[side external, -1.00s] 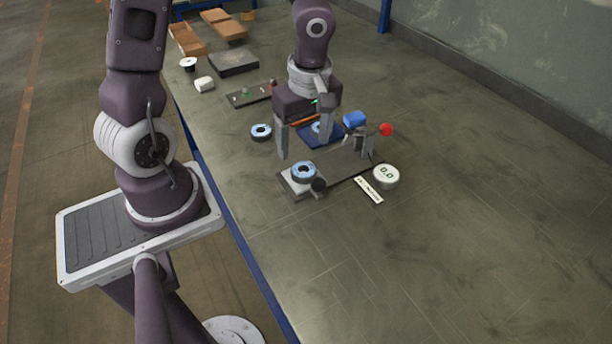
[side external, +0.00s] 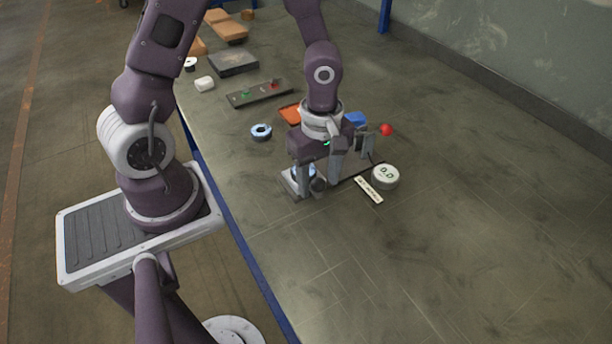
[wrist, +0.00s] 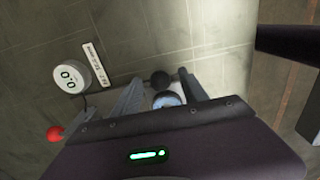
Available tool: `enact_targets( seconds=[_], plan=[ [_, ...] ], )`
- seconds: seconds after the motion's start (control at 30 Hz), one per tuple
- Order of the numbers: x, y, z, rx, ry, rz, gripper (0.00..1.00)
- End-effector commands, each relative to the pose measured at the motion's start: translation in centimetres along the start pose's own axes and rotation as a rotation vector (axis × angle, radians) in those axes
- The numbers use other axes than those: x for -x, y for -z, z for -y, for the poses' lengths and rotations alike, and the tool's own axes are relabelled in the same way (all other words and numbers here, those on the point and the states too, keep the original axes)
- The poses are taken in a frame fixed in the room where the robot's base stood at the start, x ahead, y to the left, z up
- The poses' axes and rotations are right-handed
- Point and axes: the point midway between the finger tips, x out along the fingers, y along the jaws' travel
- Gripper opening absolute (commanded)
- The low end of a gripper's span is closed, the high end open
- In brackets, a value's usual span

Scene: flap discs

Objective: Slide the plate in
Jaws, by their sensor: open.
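The pale plate (side external: 288,181) sits at the near left end of a dark flat rail (side external: 350,172) and carries a blue-ringed disc (wrist: 167,99). A black knob (side external: 318,186) stands at the plate's front edge; it also shows in the wrist view (wrist: 160,79). My gripper (side external: 315,180) is open and low over the plate. In the wrist view its fingers (wrist: 160,74) stand on either side of the knob and disc, with visible gaps. In the side view the gripper hides much of the plate and disc.
A blue clamp part (side external: 355,119) and a red ball handle (side external: 386,130) stand behind the rail. A round 0.0 gauge (side external: 386,175) and a white label (side external: 369,190) lie to the right. A loose disc (side external: 261,131) lies left. The foreground table is clear.

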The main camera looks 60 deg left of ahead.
Motion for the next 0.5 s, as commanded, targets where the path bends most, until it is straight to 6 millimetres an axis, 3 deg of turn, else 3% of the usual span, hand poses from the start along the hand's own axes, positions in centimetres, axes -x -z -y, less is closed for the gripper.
enact_targets(
  seconds=[0.2,0.43,0.5],
  plan=[
    [-0.05,0.02,0.01,0.0,0.0,0.0,0.51],
    [-0.03,0.02,0.01,0.001,0.0,0.0,0.06],
    [-0.02,0.02,0.0,0.001,0.0,0.0,0.06]
  ],
)
